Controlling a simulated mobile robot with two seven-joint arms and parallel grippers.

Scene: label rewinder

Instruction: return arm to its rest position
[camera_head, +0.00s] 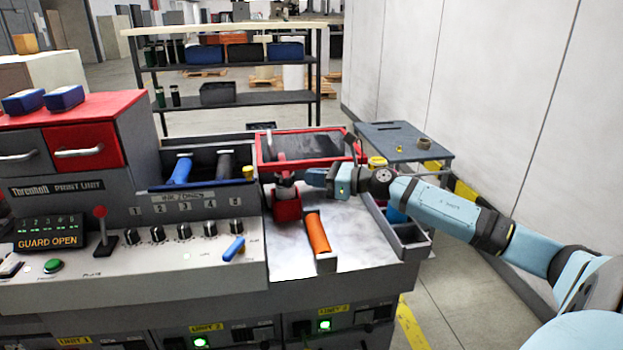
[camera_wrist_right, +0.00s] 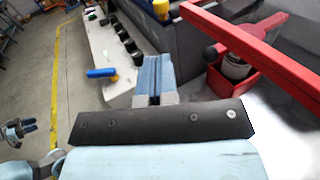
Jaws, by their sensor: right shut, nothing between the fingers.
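My right arm (camera_head: 440,205) reaches in from the right over the machine's bench. My right gripper (camera_head: 313,178) is shut and empty, just right of a red holder (camera_head: 286,205) and in front of a red-framed guard (camera_head: 262,150). In the right wrist view the gripper's fingertips (camera_wrist_right: 155,72) are together with nothing between them. The red guard frame (camera_wrist_right: 265,55) and the red holder (camera_wrist_right: 236,85) with a grey-and-red part in it lie to their right. My left gripper is not seen in the head view.
An orange roll (camera_head: 317,232) lies in a tray on the white bench top. A control panel (camera_head: 150,255) with a red-knobbed lever (camera_head: 101,213) and several knobs stands left. A blue handle (camera_head: 234,249) sticks out there. A grey side table (camera_head: 405,140) stands behind right.

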